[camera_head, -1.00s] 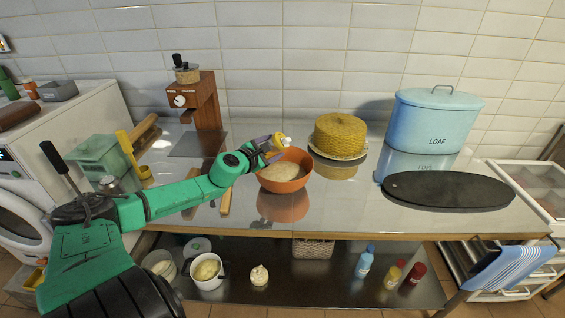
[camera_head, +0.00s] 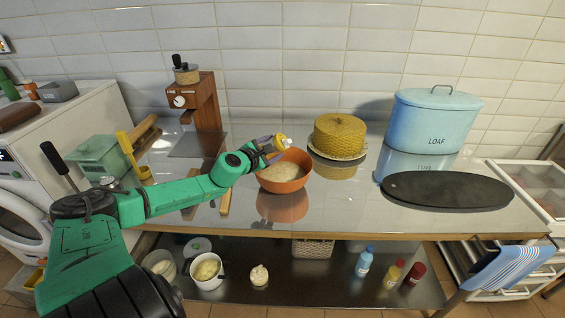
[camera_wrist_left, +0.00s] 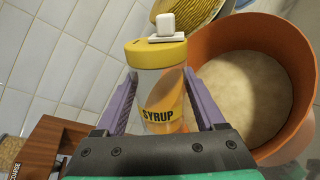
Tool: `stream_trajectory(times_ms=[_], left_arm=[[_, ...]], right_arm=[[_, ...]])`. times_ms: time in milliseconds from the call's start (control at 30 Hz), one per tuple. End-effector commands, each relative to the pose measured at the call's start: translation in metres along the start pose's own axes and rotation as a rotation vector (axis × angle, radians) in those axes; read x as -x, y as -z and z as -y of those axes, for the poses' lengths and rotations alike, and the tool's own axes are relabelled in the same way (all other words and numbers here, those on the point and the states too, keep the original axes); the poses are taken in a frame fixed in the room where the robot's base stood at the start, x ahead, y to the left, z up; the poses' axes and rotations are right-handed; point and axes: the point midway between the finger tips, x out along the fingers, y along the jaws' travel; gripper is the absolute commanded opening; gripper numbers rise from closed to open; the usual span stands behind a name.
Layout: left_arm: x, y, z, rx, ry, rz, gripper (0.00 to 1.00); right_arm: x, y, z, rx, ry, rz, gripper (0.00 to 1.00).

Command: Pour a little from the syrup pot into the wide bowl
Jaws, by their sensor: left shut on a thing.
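The syrup pot (camera_wrist_left: 158,92) is a clear jar with a yellow lid, a white spout piece and the word SYRUP. My left gripper (camera_wrist_left: 160,100) is shut on it, with a purple finger on each side. In the head view the syrup pot (camera_head: 282,142) is tilted, its lid towards the right, at the back rim of the wide bowl. The wide bowl (camera_head: 285,186) is orange and holds a pale, dough-like content; it also shows in the left wrist view (camera_wrist_left: 292,50). No stream of syrup is visible. My right gripper is not in view.
A yellow woven cover (camera_head: 340,135) on a plate stands right of the bowl. A blue LOAF bin (camera_head: 432,125) and a dark oval board (camera_head: 448,190) are farther right. A brown grinder (camera_head: 205,105) stands behind my left arm. The counter's front middle is clear.

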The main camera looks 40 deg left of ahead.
Motion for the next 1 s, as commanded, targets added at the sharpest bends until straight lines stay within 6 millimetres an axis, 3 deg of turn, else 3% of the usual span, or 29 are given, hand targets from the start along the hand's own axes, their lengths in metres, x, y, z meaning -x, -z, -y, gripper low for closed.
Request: stream_trajectory(times_ms=[300,1000], left_arm=[[0.0003,-0.0016,-0.0018,-0.02,-0.001,-0.006,0.07],[0.0008,-0.0024,-0.003,-0.058,-0.002,-0.021,0.07]], right_arm=[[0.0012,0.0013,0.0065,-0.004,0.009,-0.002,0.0],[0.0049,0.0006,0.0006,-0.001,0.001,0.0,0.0]])
